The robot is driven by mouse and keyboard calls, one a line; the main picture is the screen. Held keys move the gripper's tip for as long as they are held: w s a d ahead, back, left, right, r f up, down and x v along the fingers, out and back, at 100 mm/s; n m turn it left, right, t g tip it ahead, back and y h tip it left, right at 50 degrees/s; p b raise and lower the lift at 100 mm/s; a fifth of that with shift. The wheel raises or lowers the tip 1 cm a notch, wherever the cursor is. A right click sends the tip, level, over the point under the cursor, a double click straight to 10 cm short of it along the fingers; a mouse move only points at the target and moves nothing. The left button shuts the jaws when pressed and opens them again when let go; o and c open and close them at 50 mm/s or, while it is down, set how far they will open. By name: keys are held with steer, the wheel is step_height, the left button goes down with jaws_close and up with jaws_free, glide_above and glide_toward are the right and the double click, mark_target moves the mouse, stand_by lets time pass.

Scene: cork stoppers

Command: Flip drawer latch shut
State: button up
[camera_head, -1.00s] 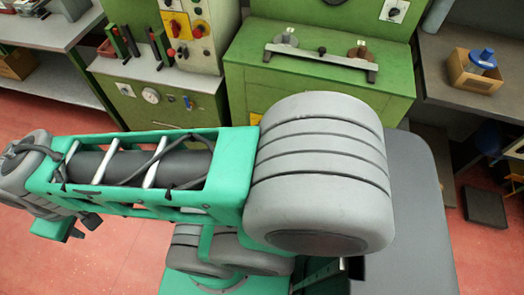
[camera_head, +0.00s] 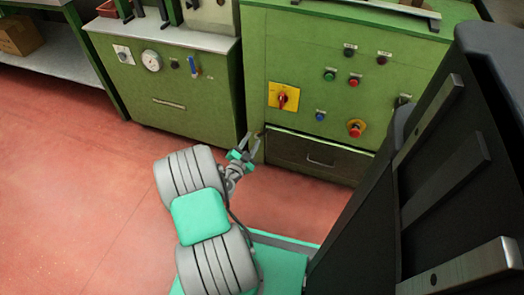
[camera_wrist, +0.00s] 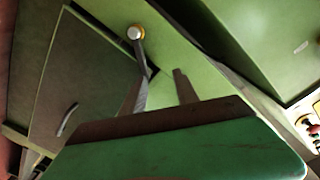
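The drawer (camera_head: 288,150) is a dark green front with a pale handle (camera_head: 320,161), low in the green cabinet. It looks closed. In the wrist view its front (camera_wrist: 85,75) and handle (camera_wrist: 67,119) are at left. The latch (camera_wrist: 135,34) shows there as a round brass-and-white pivot on the green frame beside the drawer, with a grey bar running down toward my gripper. My gripper (camera_head: 249,146) is at the drawer's left edge. In the wrist view my gripper (camera_wrist: 162,76) has its fingers apart. One fingertip overlaps the bar's lower end; I cannot tell whether they touch.
Above the drawer are a yellow-plated red switch (camera_head: 283,97), a red emergency button (camera_head: 355,128) and several small buttons. A second green cabinet with a gauge (camera_head: 151,60) stands at left. The red floor (camera_head: 80,190) at left is clear.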

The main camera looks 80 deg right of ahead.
mark_target(264, 133)
step_height(264, 133, down, 3)
steer(key=s+a, duration=0.1)
steer(key=s, duration=0.1)
steer(key=shift+t+h, duration=0.3)
steer(key=shift+s+d+f+b, duration=0.15)
steer(key=shift+d+b, duration=0.55)
steer(key=shift+d, duration=0.5)
steer(key=shift+s+d+r+b, duration=0.1)
steer(key=shift+s+d+b, duration=0.1)
steer(key=shift+d+b, duration=0.8)
steer(key=shift+s+d+f+b, duration=0.15)
steer(key=shift+d+b, duration=0.3)
steer(key=shift+d, duration=0.95)
steer(key=shift+r, duration=0.15)
steer(key=shift+c, duration=0.2)
jaws_close()
